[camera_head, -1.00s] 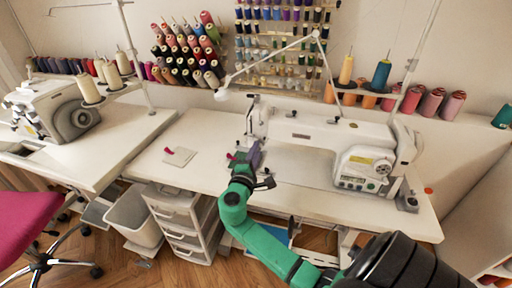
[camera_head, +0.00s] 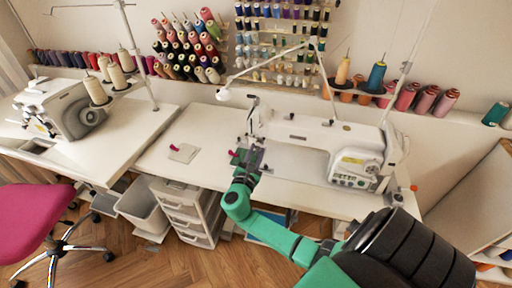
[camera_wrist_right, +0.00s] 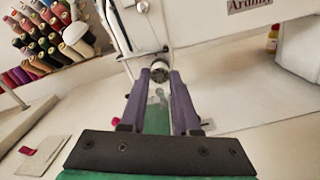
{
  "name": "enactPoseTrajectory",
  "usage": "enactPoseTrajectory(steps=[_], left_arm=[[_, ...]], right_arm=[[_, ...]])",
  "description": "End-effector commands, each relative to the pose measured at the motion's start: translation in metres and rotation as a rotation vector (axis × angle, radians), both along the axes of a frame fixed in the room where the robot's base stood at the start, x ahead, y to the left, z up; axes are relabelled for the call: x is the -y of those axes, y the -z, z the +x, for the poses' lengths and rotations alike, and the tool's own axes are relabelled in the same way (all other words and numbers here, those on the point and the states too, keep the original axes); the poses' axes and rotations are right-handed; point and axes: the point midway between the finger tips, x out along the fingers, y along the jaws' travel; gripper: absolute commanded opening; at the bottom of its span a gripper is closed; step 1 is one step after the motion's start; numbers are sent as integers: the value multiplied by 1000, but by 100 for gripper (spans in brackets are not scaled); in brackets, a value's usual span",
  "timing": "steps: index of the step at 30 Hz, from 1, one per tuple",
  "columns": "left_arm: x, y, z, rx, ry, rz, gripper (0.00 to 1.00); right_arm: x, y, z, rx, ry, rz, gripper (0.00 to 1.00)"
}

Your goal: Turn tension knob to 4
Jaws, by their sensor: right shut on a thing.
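The white sewing machine (camera_head: 318,139) stands on the white table, its needle end to the left. My right gripper (camera_head: 256,149), with purple fingers on a green arm, is in front of that needle end. In the right wrist view the small round dark-and-silver tension knob (camera_wrist_right: 160,73) sits between the tips of the purple fingers. My right gripper (camera_wrist_right: 160,78) is shut on it. The knob's numbers are too small to read. In the head view the gripper hides the knob. My left gripper is out of view.
The white table (camera_head: 210,125) has a small pale pad (camera_head: 183,153) with a red piece at left. A lamp arm (camera_head: 262,67) hangs over the machine. Thread spools (camera_head: 188,50) hang on the wall behind. Another machine (camera_head: 65,107) stands at left. Drawers (camera_head: 184,210) stand below.

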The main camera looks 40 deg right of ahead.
Motion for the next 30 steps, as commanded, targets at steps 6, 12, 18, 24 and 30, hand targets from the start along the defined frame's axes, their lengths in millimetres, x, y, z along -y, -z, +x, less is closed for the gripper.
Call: enactPoseTrajectory(steps=[6,12,18,24,30], left_arm=[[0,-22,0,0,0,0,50],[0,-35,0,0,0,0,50],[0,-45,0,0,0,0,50],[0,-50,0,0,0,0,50],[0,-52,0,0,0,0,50]], right_arm=[[-1,-1,-1,-173,-1,-113,0],[-1,0,-1,-318,-2,-212,0],[0,1,-2,-431,-1,-291,0],[-1,2,-2,-502,-2,-340,0],[0,4,-2,-534,-2,-362,0]])
